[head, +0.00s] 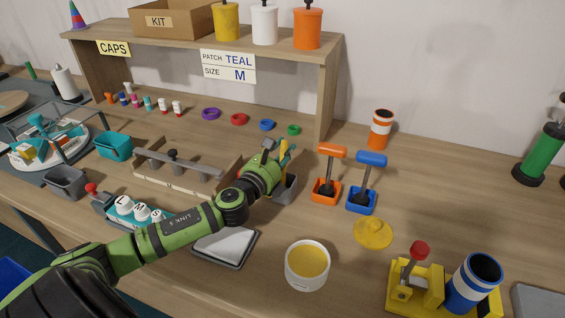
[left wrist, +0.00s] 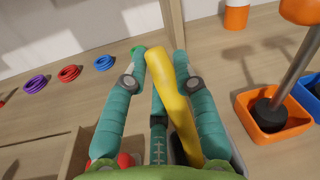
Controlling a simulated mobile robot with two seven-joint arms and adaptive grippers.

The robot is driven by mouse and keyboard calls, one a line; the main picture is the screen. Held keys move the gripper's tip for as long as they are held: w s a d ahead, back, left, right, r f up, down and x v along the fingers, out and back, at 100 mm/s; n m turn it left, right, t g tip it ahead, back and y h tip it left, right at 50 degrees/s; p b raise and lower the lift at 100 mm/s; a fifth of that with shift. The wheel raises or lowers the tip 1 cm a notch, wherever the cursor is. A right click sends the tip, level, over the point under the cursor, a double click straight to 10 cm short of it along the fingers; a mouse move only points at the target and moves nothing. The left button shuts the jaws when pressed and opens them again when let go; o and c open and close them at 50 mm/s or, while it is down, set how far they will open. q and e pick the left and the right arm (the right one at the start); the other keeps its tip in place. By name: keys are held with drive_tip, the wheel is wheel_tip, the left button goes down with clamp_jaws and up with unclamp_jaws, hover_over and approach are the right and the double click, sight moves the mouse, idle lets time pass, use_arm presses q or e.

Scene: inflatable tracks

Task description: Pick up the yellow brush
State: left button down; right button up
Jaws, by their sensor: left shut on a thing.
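The yellow brush (head: 283,151) stands at the end of my left arm, above a small grey cup (head: 287,188). In the left wrist view the brush (left wrist: 173,100) runs as a thick yellow handle between the teal fingers of my left gripper (left wrist: 155,65). In the head view the left gripper (head: 274,158) is shut on the brush. The brush's lower end is hidden by my gripper, so I cannot tell whether it is still inside the cup. My right gripper is not in view.
Orange (head: 327,188) and blue (head: 362,198) trays with upright hammer-like tools stand just right of the cup. A wooden tray (head: 155,181) lies left. A white tub of yellow paste (head: 307,265) is in front. The shelf (head: 328,90) rises behind.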

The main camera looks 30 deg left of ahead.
use_arm(q)
drive_tip(key=shift+r, duration=0.1)
drive_tip(key=w+a+r+p, duration=0.2)
drive_tip(key=w+r+p, duration=0.2)
drive_tip(key=r+p, duration=0.25)
drive_tip(key=w+a+r+p, duration=0.3)
drive_tip(key=w+r+p, duration=0.25)
drive_tip(key=r, duration=0.25)
drive_tip(key=s+d+f+p, duration=0.1)
drive_tip(key=s+d, duration=0.1)
drive_tip(key=s, duration=1.2)
drive_tip(key=shift+s+f, duration=0.15)
drive_tip(key=shift+s, duration=0.25)
